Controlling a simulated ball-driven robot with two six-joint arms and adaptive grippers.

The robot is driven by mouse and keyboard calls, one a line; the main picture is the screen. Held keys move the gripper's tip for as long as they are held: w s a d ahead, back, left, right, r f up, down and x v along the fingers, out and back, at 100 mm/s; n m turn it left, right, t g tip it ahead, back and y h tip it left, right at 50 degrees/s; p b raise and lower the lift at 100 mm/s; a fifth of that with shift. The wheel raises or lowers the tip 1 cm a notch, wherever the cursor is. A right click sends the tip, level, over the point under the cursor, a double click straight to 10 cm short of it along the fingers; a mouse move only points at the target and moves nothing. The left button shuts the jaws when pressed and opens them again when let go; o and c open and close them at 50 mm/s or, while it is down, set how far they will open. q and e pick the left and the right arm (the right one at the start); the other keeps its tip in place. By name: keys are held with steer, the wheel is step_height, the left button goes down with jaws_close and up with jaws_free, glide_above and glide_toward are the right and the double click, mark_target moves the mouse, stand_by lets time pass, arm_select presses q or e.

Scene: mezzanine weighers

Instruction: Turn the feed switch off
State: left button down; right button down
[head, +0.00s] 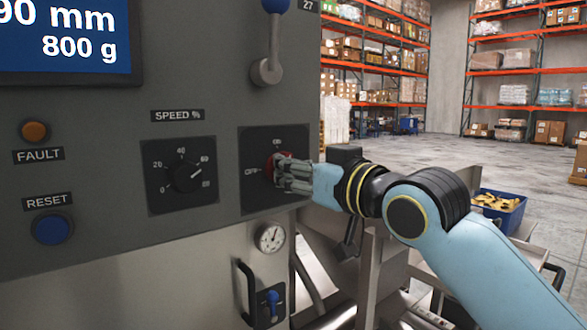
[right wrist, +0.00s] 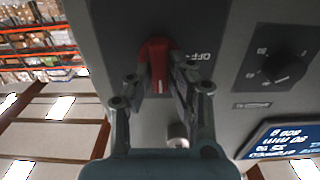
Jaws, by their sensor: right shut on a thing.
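The feed switch is a red rotary handle (head: 270,168) on a dark plate (head: 255,143) marked ON at the top and OFF at the left. My right gripper (head: 285,172) reaches it from the right and hides much of the handle. In the right wrist view the red handle (right wrist: 156,62) sits between the two fingers of my right gripper (right wrist: 160,72), which are shut on it. A white line shows on the handle there, and the OFF mark is beside the fingers. My left gripper is not in view.
Left of the switch are a SPEED % knob (head: 187,178), an orange FAULT lamp (head: 35,131) and a blue RESET button (head: 52,229). A blue-knobbed lever (head: 268,70) is above and a gauge (head: 270,237) below. A blue bin (head: 499,210) stands at right.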

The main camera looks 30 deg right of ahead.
steer(key=shift+a+f+n+b, duration=0.1)
steer(key=shift+n+b, duration=0.05)
steer(key=shift+n, duration=2.8)
steer(key=shift+a+f+n+b, duration=0.1)
steer(key=shift+n+b, duration=0.1)
steer(key=shift+n, duration=2.7)
steer(key=shift+a+f+n+b, duration=0.1)
steer(key=shift+n+b, duration=0.05)
steer(key=shift+n, duration=2.8)
